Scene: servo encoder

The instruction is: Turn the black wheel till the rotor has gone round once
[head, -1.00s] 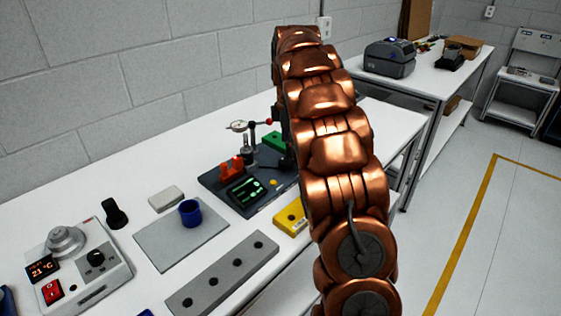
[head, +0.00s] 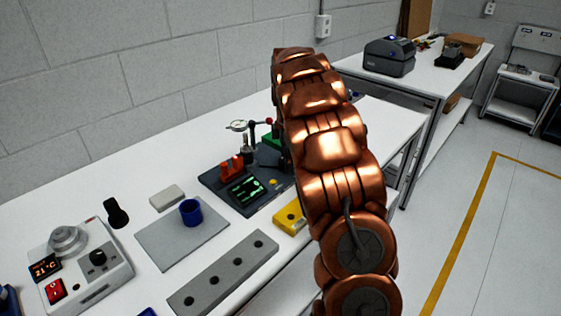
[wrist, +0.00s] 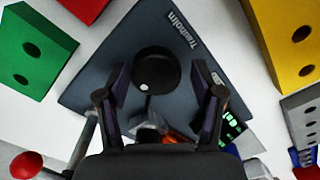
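The black wheel (wrist: 156,75), round with a white dot near its rim, stands on the dark encoder board (wrist: 190,35) in the wrist view. My gripper (wrist: 160,72) is open, with one finger at each side of the wheel. A narrow gap seems to show on both sides; I cannot tell whether either finger touches. The rotor is not clearly visible; orange parts (wrist: 178,134) show partly behind my gripper. In the head view the board (head: 215,181) carries orange parts (head: 232,167) and a green-lit display (head: 246,189). My arm hides the wheel and gripper there.
A grey holed bar (head: 225,273), blue cup (head: 190,212) and control box (head: 85,270) are further left.

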